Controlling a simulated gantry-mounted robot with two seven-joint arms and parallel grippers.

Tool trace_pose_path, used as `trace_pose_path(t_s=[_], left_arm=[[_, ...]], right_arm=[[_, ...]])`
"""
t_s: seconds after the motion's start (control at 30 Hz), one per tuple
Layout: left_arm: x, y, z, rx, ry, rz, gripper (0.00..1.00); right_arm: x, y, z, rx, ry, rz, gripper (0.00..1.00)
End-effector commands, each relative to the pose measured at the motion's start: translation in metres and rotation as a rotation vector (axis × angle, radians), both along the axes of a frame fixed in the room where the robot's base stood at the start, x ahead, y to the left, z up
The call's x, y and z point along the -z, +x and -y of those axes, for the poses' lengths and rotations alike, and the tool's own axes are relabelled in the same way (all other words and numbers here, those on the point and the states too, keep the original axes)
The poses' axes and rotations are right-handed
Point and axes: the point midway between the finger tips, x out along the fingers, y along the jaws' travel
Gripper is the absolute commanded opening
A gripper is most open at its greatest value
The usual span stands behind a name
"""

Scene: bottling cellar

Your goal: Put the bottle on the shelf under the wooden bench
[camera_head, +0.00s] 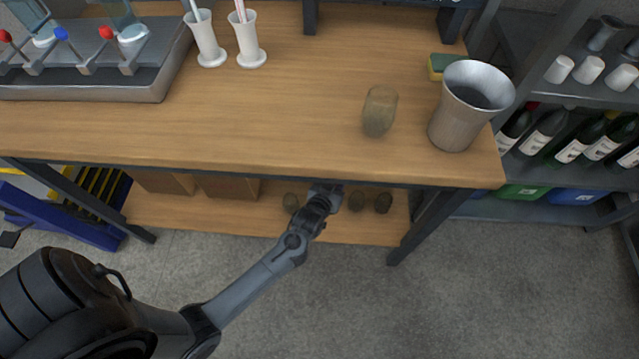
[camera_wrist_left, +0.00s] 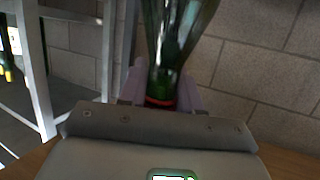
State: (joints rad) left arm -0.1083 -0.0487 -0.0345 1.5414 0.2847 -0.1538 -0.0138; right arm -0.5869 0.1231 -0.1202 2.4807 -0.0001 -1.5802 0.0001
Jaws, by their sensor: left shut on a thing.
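The wooden bench (camera_head: 270,130) has a low wooden shelf (camera_head: 240,220) under its top. My left arm reaches in below the bench's front edge, and my left gripper (camera_head: 329,190) is at the shelf opening, partly hidden by the top. In the left wrist view, my left gripper (camera_wrist_left: 161,88) is shut on the neck of a green bottle (camera_wrist_left: 175,40) with a red band at the neck. The bottle's far end runs out of that view. In the head view the bottle is hidden. I cannot tell whether it touches the shelf.
A metal bucket (camera_head: 455,125) and a jar (camera_head: 379,112) stand on the bench top. A bottle rack stands right.

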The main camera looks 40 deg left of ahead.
Motion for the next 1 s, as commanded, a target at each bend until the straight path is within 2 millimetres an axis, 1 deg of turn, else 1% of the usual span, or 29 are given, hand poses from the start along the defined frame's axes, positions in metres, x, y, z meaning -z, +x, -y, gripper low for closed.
trace_pose_path(t_s=[0.03,0.1,0.2,0.33,0.47,0.57,0.83,0.9,1.0], left_arm=[[0.011,0.001,-0.011,-0.001,0.004,0.003,0.00],[0.017,0.001,-0.023,0.001,0.003,0.003,0.00],[0.024,0.001,-0.037,0.001,0.003,0.003,0.00],[0.029,0.001,-0.048,0.000,0.002,0.004,0.00],[0.030,0.001,-0.052,0.001,0.000,0.004,0.00],[0.036,0.001,-0.052,0.001,0.000,0.003,0.00],[0.068,0.000,-0.052,0.001,0.000,0.003,0.00],[0.071,0.001,-0.052,0.001,0.000,0.004,0.00],[0.070,0.001,-0.052,0.001,0.000,0.004,0.00]], right_arm=[[0.012,0.000,0.000,0.000,0.000,0.000,0.92],[0.019,0.000,0.000,0.000,0.000,0.000,0.92],[0.026,0.001,0.000,0.001,0.001,0.001,0.92],[0.030,0.002,-0.001,0.001,0.002,0.004,0.92],[0.031,0.003,-0.001,0.002,0.003,0.006,0.92],[0.035,0.003,-0.001,0.003,0.004,0.006,0.92],[0.061,0.003,-0.001,0.003,0.004,0.006,0.92],[0.064,0.003,-0.001,0.003,0.004,0.006,0.92],[0.063,0.003,-0.001,0.003,0.004,0.005,0.92]])
